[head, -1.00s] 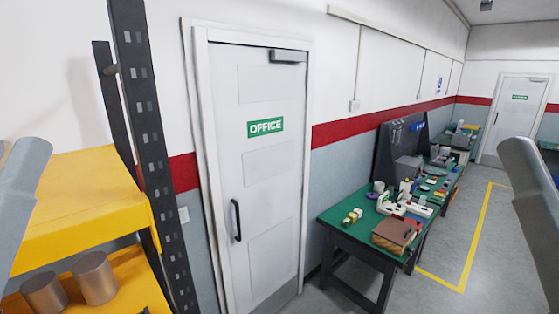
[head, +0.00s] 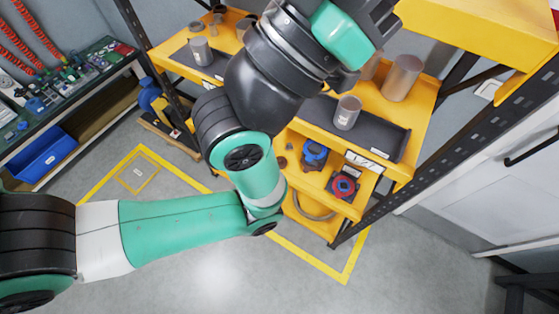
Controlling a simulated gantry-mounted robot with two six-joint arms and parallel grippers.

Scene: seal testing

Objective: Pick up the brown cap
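A small dark brown round piece (head: 282,162) lies on the lower yellow shelf, left of a blue item; it may be the brown cap, but it is too small to tell. My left arm comes in from the left, bends over the lower shelf and rises across the upper shelf to the top edge. It hides part of both shelves. The fingers of my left gripper do not show. My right gripper is out of view.
The yellow rack's upper shelf holds grey-brown cylinders (head: 402,78) and a cylinder (head: 347,112) on a dark tray (head: 385,136). A blue item (head: 315,153) and a red-and-blue item (head: 343,186) sit below. A workbench with a blue bin (head: 42,158) stands left. Floor in front is clear.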

